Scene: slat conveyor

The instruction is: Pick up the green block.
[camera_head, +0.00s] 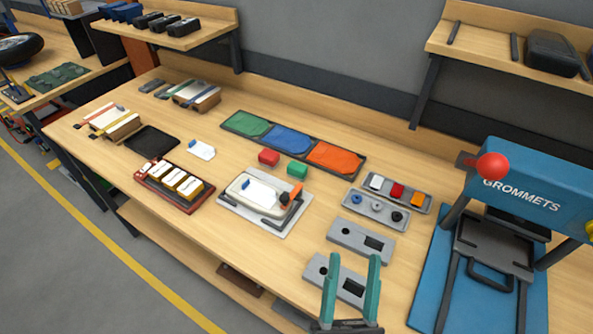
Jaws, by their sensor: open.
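The green block (297,169) is small and sits on the wooden bench (185,231), just in front of the dark tray with coloured pouches. A red block (269,157) lies a little to its left, apart from it. My gripper (352,262) shows at the bottom of the view with two teal fingers apart and nothing seen between them. It is open, nearer the front edge than the green block and to its right. The green block is fully in view.
A grey fixture with a white-topped part (264,192) stands just in front of the green block. Grey plates (361,239) lie between my gripper and the bench's back half. A blue grommet press (530,190) stands at right. Bare wood lies right of the green block.

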